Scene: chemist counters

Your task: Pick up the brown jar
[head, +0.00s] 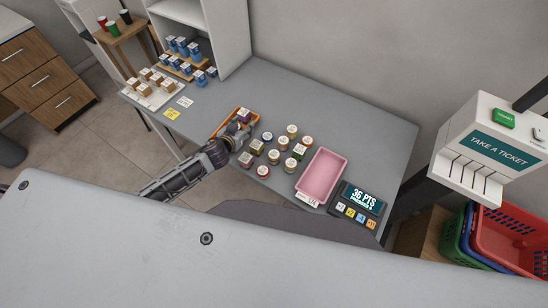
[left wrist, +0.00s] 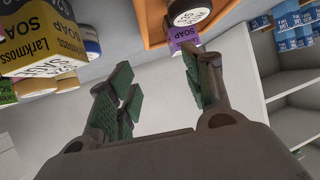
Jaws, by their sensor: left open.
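Several small jars with pale lids stand in a cluster on the grey counter, such as one jar (head: 274,156); their body colours are hard to tell. A dark, brownish jar (left wrist: 190,12) with a white lid sits at the orange tray in the left wrist view, above a purple soap label; I cannot tell whether it is the brown jar. My left gripper (head: 232,142) is beside the tray and the cluster's left edge. In the left wrist view its green-padded fingers (left wrist: 158,88) are apart with nothing between them. My right gripper is out of view.
The orange tray (head: 226,126) lies left of the jars. A yellow Larkmoss soap box (left wrist: 40,40) is close to my left fingers. A pink tray (head: 340,172) and points display (head: 362,198) stand right of the jars. Blue boxes (head: 182,47) stand on the back left.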

